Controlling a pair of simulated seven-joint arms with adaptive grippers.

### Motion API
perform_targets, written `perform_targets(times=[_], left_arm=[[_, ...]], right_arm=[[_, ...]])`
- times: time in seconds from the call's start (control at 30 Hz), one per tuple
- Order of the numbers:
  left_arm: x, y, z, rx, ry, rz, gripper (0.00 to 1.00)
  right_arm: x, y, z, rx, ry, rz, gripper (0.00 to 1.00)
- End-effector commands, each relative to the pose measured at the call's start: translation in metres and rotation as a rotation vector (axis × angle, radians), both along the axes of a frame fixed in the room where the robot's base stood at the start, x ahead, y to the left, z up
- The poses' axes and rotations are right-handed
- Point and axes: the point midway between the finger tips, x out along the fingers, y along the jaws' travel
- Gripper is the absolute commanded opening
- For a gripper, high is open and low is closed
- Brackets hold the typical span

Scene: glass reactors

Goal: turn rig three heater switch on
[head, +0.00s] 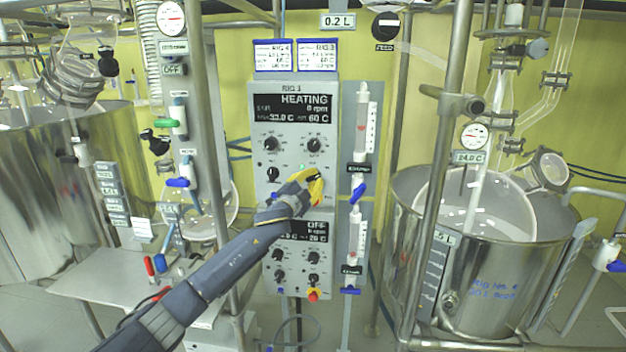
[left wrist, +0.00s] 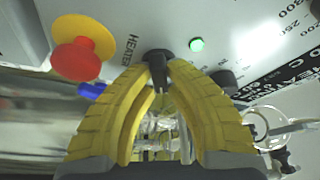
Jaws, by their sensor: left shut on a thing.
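The upper control box (head: 290,108), whose small label seems to read RIG 3, shows HEATING, 0 rpm and 60 C on its display. My left gripper (head: 315,184) is at the lower right of this box, with its yellow fingers hiding the switch in the head view. In the left wrist view the left gripper (left wrist: 158,88) has its fingertips shut on the black heater switch (left wrist: 158,58), beside the printed word HEATER. A green lamp (left wrist: 196,44) is lit next to it; the lamp also shows in the head view (head: 302,167). My right gripper is out of view.
A red stop button (left wrist: 75,60) on a yellow base sits close to my left fingers. The lower control box (head: 296,262) shows OFF. Glass tubes with blue valves (head: 357,192) stand right of the boxes. A steel vessel (head: 480,290) stands at right, a metal bench (head: 110,285) at left.

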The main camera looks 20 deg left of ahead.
Motion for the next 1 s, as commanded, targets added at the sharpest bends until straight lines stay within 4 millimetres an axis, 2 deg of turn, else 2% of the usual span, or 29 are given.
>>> perform_targets(times=[0.43, 0.47, 0.63, 1.0], left_arm=[[0.0001, -0.0001, 0.0010, 0.010, 0.000, 0.001, 0.00], [0.0001, -0.0001, 0.0010, 0.010, 0.000, 0.001, 0.16], [0.0000, -0.0002, 0.0008, 0.009, -0.001, 0.000, 0.36], [-0.0044, 0.0009, -0.0009, 0.009, 0.001, 0.000, 0.37]], right_arm=[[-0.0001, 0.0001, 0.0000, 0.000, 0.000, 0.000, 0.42], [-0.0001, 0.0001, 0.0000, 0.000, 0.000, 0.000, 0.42], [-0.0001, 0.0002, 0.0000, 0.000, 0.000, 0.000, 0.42], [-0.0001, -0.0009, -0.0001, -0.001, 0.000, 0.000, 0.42]])
